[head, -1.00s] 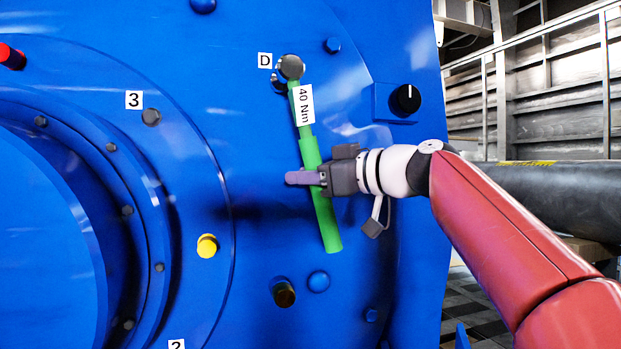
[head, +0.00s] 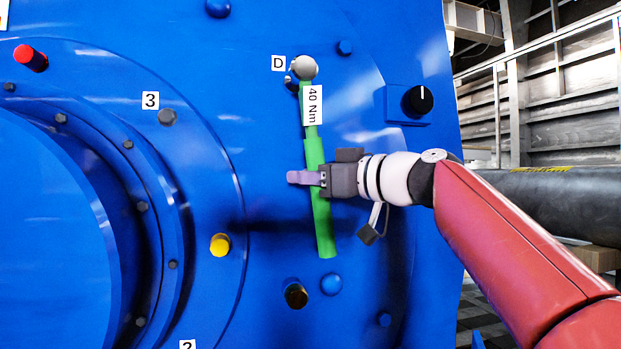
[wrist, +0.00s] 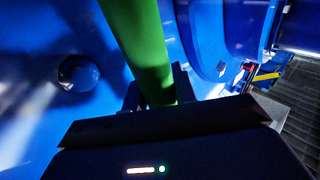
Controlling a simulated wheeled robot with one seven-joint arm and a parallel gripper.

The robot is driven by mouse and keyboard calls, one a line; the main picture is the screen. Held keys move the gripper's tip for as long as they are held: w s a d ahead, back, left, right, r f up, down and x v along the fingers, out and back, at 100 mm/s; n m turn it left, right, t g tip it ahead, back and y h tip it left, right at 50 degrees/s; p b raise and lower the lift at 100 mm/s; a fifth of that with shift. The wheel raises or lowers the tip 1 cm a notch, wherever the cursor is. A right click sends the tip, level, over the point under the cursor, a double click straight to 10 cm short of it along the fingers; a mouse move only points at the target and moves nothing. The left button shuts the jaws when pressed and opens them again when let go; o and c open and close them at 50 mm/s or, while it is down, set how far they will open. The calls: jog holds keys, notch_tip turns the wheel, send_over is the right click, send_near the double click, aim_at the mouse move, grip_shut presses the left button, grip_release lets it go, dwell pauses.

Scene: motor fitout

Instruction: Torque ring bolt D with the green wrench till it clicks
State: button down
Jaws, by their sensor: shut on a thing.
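The green wrench (head: 319,225) hangs nearly upright against the blue motor face, with a white "40 Nm" tag (head: 313,105) on its shaft. Its grey head (head: 305,68) is at the spot labelled D (head: 278,63). The head hides ring bolt D, so I cannot see how it sits on it. My gripper (head: 308,178) is shut around the green handle about midway down, coming from the right. In the wrist view the green handle (wrist: 143,45) runs down between my fingers.
A black knob (head: 417,101) on a blue box is right of the wrench. A yellow plug (head: 220,245), a dark plug (head: 296,296) and a blue dome bolt (head: 331,284) stick out low down. Bolt 3 (head: 167,117) and a red plug (head: 31,58) are on the left.

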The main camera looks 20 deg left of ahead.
jog(key=shift+s+a+m+y+b, duration=0.3)
jog(key=shift+s+a+b, duration=0.05)
jog(key=shift+a+b, duration=0.2)
jog(key=shift+s+a+m+y+b, duration=0.3)
jog(key=shift+a+b, duration=0.15)
jog(key=shift+b, duration=0.1)
jog(key=shift+r, duration=0.1)
jog(key=shift+w+d+n+h+p, duration=0.3)
jog(key=shift+w+d+n+p, duration=0.1)
jog(key=shift+d, duration=0.15)
jog(key=shift+w+d+n+h+p, duration=0.3)
jog(key=shift+d+p, duration=0.1)
jog(key=shift+d, duration=0.15)
jog(key=shift+w+d+r+n+h+p, duration=0.15)
jog(key=shift+w+d+n+h+p, duration=0.15)
jog(key=shift+d+p, duration=0.25)
jog(key=shift+w+d+r+n+h+p, duration=0.1)
jog(key=shift+w+d+n+h+p, duration=0.15)
jog(key=shift+d+p, duration=0.3)
jog(key=shift+w+d+r+n+g+h+p, duration=0.1)
jog(key=shift+w+d+r+n+h+p, duration=0.25)
jog(key=shift+d+p, duration=0.4)
jog(key=shift+w+d+r+n+g+h+p, duration=0.15)
jog(key=shift+w+d+n+h+p, duration=0.3)
jog(key=shift+p, duration=0.5)
jog(key=shift+w+d+r+n+g+h+p, duration=0.15)
jog(key=shift+w+d+r+n+p, duration=0.2)
jog(key=shift+d+p, duration=0.4)
